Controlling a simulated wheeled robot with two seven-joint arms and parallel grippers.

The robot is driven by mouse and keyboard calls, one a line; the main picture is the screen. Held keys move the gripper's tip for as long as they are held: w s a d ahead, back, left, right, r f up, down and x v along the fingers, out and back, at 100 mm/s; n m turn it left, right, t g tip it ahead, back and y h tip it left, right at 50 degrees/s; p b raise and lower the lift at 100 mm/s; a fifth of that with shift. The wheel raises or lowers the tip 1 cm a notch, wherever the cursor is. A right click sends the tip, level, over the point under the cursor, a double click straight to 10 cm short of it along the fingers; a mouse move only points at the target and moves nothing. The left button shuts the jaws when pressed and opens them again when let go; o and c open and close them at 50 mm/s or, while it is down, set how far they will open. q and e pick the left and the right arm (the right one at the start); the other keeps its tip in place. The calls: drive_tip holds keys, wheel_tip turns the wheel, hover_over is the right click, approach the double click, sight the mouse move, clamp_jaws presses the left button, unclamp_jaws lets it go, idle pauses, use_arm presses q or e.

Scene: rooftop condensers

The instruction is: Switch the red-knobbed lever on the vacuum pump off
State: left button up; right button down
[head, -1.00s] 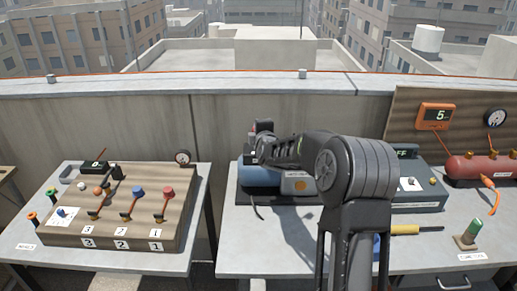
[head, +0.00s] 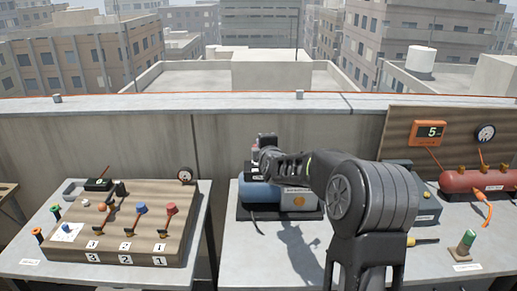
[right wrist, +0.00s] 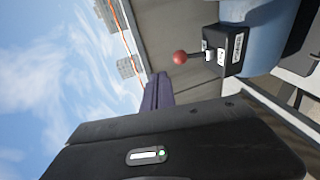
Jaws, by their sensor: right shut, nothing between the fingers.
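The vacuum pump (head: 262,193) has a blue tank and stands on the right table. In the right wrist view its tank (right wrist: 255,50) carries a black labelled box (right wrist: 226,50). A short lever with a red knob (right wrist: 180,57) sticks out of that box, away from the tank. In the head view the knob is hidden or too small to tell. My right gripper (right wrist: 157,90) is shut and empty, its fingertips near the red knob but apart from it in the picture. In the head view my right arm reaches across to the pump's top. My left gripper is not in view.
A wooden panel (head: 140,200) with several coloured levers stands on the left table. A red tank (head: 478,182), an orange gauge (head: 429,133), a yellow-handled tool (head: 424,241) and a green-topped item (head: 467,240) are at right. A parapet wall (head: 225,130) runs behind.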

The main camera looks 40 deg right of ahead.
drive_tip(key=s+a+r+p, duration=0.1)
drive_tip(key=s+a+r, duration=0.1)
drive_tip(key=s, duration=0.3)
drive_tip(key=shift+s+a+r, duration=0.15)
drive_tip(key=shift+s+r, duration=0.15)
drive_tip(key=shift+r, duration=0.5)
